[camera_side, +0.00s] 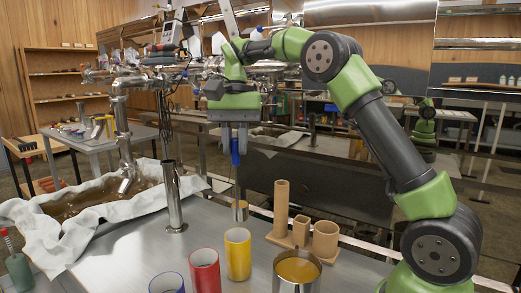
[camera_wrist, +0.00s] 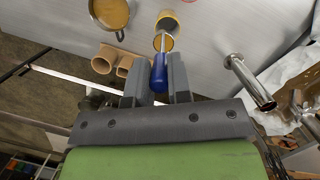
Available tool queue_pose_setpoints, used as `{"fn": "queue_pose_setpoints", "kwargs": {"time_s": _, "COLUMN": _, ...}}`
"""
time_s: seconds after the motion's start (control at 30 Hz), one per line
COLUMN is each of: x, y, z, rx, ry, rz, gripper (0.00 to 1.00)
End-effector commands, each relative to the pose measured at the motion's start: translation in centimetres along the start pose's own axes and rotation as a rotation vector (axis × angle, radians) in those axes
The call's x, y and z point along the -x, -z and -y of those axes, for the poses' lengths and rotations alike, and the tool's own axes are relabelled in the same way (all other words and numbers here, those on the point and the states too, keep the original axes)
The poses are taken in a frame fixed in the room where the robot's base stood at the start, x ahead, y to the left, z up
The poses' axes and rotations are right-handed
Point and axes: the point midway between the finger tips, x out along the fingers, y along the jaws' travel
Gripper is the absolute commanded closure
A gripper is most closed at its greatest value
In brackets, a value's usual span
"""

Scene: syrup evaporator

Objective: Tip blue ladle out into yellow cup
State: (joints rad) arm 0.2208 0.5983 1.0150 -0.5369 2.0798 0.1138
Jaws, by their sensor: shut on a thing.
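My gripper (camera_side: 235,148) is shut on the blue handle of the ladle (camera_side: 235,156), which hangs upright below the fingers. The ladle's small metal bowl (camera_side: 240,211) is above the table, just above and behind the yellow cup's rim in the side view. The yellow cup (camera_side: 238,255) stands upright on the metal table. In the wrist view the blue handle (camera_wrist: 159,72) sits between both fingers. The ladle bowl there shows amber inside and overlaps the yellow cup (camera_wrist: 171,19). The cup's inside is mostly hidden.
A red cup (camera_side: 205,270) and a blue-rimmed cup (camera_side: 167,283) stand left of the yellow cup. A metal pot of amber liquid (camera_side: 297,272) and a tan holder with tubes (camera_side: 281,208) stand to the right. A vertical metal pipe (camera_side: 173,197) rises at left.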

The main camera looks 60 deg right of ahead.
Motion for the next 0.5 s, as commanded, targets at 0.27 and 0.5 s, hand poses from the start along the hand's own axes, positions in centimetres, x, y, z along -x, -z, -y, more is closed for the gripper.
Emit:
{"fn": "queue_pose_setpoints", "kwargs": {"time_s": 0.27, "x": 0.5, "y": 0.1, "z": 3.3, "rx": -0.372, "ry": 0.090, "rz": -0.001, "gripper": 0.97}}
{"fn": "queue_pose_setpoints", "kwargs": {"time_s": 0.5, "x": 0.6, "y": 0.0, "z": 4.4, "rx": -0.518, "ry": 0.122, "rz": -0.002, "gripper": 0.97}}
